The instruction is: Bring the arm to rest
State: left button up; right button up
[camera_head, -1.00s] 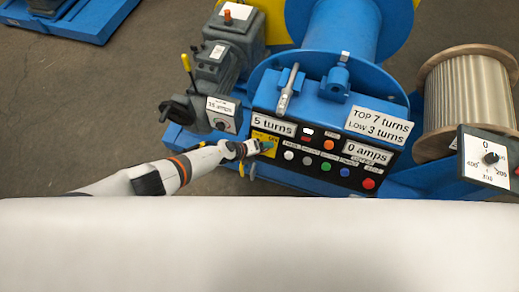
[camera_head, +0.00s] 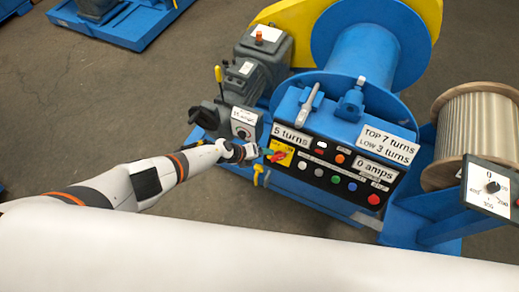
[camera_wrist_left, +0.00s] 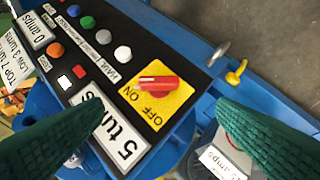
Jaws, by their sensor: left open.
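My left gripper (camera_head: 252,152) is open and empty, just left of the control panel's yellow switch plate. In the left wrist view its two green ribbed fingers (camera_wrist_left: 160,112) are spread wide, with nothing between them. The red rotary switch (camera_wrist_left: 158,84) sits on the yellow plate (camera_wrist_left: 165,103) marked ON and OFF, beyond the fingertips and apart from them. In the head view the switch (camera_head: 279,156) shows just right of the gripper. My left arm (camera_head: 150,180) reaches in from the left. My right gripper is not in view.
The black panel (camera_head: 318,181) has several coloured buttons and labels reading 5 turns and 0 amps. A grey motor unit (camera_head: 250,75) stands behind the gripper. A blue winch drum (camera_head: 362,55), a cable spool (camera_head: 480,125) and a dial box (camera_head: 488,187) are around it. Floor is clear at left.

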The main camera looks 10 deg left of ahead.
pick_arm(q)
jog(key=s+a+f+n+t+y+b, duration=0.15)
jog(key=s+a+f+n+b, duration=0.3)
jog(key=s+f+n, duration=0.55)
jog(key=s+a+f+n+y+b, duration=0.25)
jog(key=s+f+n+b, duration=0.25)
jog(key=s+f+n, duration=0.45)
jog(key=s+a+f+n+g+y+b, duration=0.1)
jog(key=s+a+f+n, duration=0.2)
jog(key=s, duration=0.5)
jog(key=s+a+f+n+g+y+b, duration=0.1)
jog(key=s+a+f+n+g+b, duration=0.1)
jog(key=s+f, duration=0.4)
jog(key=s+a+f+n+g+y+b, duration=0.1)
jog(key=s+a+f+n, duration=0.3)
jog(key=s, duration=0.7)
jog(key=shift+s+f+n+g+b, duration=0.15)
jog(key=shift+s+n+g+b, duration=0.2)
jog(key=shift+n+g, duration=0.65)
jog(key=shift+w+n+t, duration=0.1)
jog(key=shift+n+t, duration=0.15)
